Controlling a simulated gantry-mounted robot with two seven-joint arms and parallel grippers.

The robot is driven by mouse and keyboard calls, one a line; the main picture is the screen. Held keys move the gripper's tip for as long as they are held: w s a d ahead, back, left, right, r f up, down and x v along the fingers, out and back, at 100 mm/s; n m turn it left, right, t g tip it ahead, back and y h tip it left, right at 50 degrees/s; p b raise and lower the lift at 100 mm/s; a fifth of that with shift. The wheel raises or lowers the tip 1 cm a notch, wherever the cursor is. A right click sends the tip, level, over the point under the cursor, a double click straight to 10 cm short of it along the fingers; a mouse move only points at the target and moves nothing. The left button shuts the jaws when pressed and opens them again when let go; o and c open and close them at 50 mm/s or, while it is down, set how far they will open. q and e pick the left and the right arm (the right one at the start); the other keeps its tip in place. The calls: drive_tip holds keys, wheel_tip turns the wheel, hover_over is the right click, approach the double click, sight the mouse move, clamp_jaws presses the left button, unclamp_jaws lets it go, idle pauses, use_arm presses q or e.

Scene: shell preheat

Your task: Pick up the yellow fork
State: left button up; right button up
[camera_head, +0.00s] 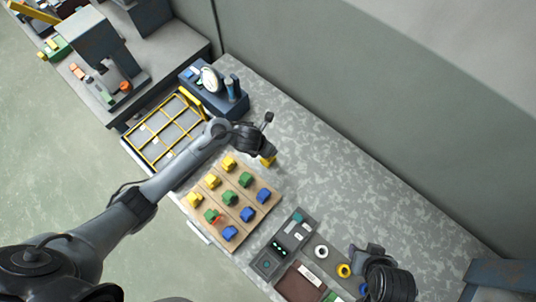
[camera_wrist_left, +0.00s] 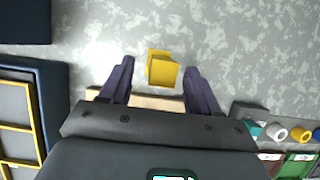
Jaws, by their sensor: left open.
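A yellow block-like piece, which I take to be the yellow fork (camera_wrist_left: 162,70), stands on the grey speckled table. In the left wrist view it lies between the two dark fingers of my left gripper (camera_wrist_left: 159,66), with a visible gap on each side. In the head view the yellow fork (camera_head: 268,161) shows just below my left gripper (camera_head: 268,136), partly hidden by it. My left gripper is open and empty.
A wooden board (camera_head: 262,211) with several yellow, green and blue pieces lies near the fork. A yellow-framed rack (camera_head: 152,156) and a dark blue box (camera_head: 188,77) stand to the left. The table's right side (camera_head: 370,180) is clear.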

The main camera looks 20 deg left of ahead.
use_arm(q)
drive_tip(key=f, duration=0.2)
drive_tip(key=f+b, duration=0.1)
drive_tip(key=shift+w+d+f, duration=0.25)
drive_tip(key=shift+d+f, duration=0.1)
drive_tip(key=shift+f, duration=0.05)
drive_tip(key=shift+w+f, duration=0.35)
drive_tip(key=shift+f, duration=0.25)
clamp_jaws()
